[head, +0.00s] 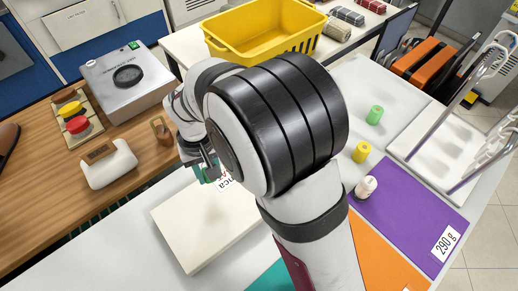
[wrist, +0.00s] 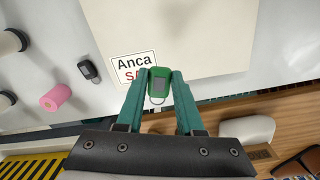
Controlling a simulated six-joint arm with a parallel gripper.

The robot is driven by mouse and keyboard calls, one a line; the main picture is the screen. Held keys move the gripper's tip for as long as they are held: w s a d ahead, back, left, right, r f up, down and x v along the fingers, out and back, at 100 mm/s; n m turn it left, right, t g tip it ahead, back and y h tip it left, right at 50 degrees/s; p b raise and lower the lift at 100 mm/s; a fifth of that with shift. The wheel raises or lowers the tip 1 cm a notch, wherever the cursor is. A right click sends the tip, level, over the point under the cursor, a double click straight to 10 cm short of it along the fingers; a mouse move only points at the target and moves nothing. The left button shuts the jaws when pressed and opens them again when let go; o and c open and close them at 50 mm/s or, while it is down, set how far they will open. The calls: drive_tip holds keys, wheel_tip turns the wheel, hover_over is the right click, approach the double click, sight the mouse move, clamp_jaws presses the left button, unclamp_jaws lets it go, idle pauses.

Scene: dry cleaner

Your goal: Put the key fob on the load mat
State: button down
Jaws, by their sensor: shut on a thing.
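My gripper (wrist: 158,80) is shut on a green key fob (wrist: 160,74) with a grey face and a metal ring, seen in the wrist view. It holds the fob over the edge of a cream board (wrist: 205,35), beside a label reading "Anca SA"; the height is hard to judge. In the head view my gripper (head: 208,173) is over the board's (head: 195,230) back edge, and my arm hides most of the fob. No mat is marked as the load mat; a purple mat (head: 405,212) labelled "290 g" lies at the right.
A second, dark fob (wrist: 88,70) and a pink spool (wrist: 55,97) lie left of the board. A white spool (head: 366,187) stands by the purple mat; yellow (head: 361,152) and green (head: 375,115) spools are behind. An orange mat (head: 385,262) lies in front. A white rack (head: 470,150) stands right.

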drive_tip(key=w+d+m, duration=0.3)
drive_tip(key=d, duration=1.1)
drive_tip(key=w+d+m, duration=0.3)
drive_tip(key=d+m, duration=0.1)
drive_tip(key=d, duration=1.1)
drive_tip(key=s+d+m, duration=0.4)
drive_tip(key=s+d, duration=0.5)
drive_tip(key=d, duration=0.3)
drive_tip(key=s+d+m, duration=0.3)
drive_tip(key=s+d, duration=0.6)
drive_tip(key=d, duration=0.3)
hover_over(395, 212)
wheel_tip(395, 212, down, 6)
drive_tip(key=shift+s+f, duration=0.15)
drive_tip(key=shift+f, duration=0.1)
wheel_tip(395, 212, down, 4)
drive_tip(key=shift+f, duration=0.1)
drive_tip(key=shift+f, duration=0.1)
drive_tip(key=c, duration=0.5)
unclamp_jaws()
drive_tip(key=shift+c, duration=0.2)
